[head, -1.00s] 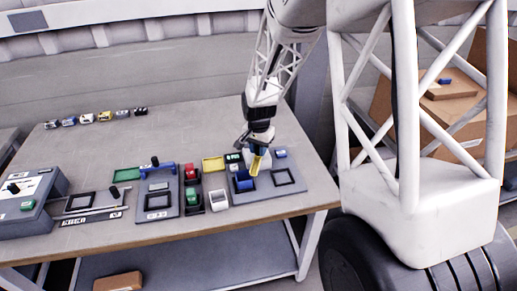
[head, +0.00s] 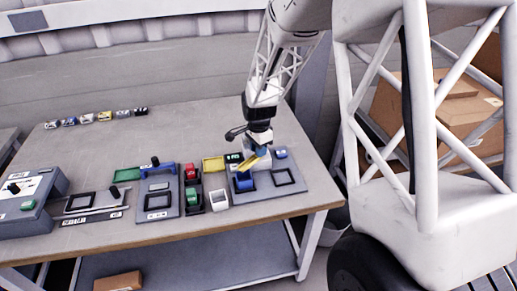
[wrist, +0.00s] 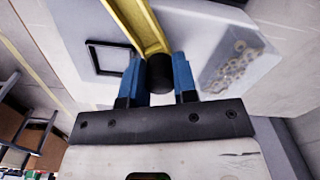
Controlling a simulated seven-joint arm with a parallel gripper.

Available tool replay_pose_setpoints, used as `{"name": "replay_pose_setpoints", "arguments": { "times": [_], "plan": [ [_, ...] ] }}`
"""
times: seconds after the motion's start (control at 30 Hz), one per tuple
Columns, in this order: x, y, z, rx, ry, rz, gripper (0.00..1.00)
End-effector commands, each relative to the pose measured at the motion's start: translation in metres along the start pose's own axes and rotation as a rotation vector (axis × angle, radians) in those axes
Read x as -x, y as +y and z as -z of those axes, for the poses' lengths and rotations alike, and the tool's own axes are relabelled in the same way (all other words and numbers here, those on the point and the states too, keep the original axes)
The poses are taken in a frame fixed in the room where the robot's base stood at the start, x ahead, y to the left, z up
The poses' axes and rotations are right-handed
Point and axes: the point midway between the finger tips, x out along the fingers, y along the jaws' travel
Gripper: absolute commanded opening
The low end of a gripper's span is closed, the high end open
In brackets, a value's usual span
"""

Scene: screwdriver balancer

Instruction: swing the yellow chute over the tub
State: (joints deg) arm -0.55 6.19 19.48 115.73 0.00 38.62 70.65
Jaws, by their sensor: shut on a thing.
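The yellow chute (head: 251,164) sits on the grey station at the right of the table, its free end toward the lower left, near a blue box (head: 244,182). In the wrist view the chute (wrist: 139,26) is a yellow channel running up from my gripper. My gripper (wrist: 159,72) has its blue fingers shut on a black round knob at the chute's near end. In the head view my gripper (head: 262,151) points down there. I cannot tell for sure which container is the tub.
A black square frame (head: 284,177) lies on the station's plate, right of the blue box. In the wrist view, a tray of brass-coloured pieces (wrist: 238,60) lies beside the chute. A white box (head: 219,200) and yellow tray (head: 213,164) stand left. The table's back middle is clear.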

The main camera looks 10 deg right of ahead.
Motion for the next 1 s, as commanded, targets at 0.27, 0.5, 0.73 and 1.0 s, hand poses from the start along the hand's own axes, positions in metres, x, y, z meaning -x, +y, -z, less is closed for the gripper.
{"name": "replay_pose_setpoints", "arguments": {
  "times": [0.27, 0.5, 0.73, 1.0],
  "plan": [
    [0.001, 0.0, 0.0, 0.001, 0.001, 0.001, 0.33],
    [0.001, 0.0, 0.0, 0.002, 0.0, 0.001, 0.52],
    [0.002, 0.0, 0.0, 0.002, 0.0, 0.001, 0.52],
    [0.019, -0.001, 0.0, 0.002, 0.001, 0.002, 0.52]
  ]
}}
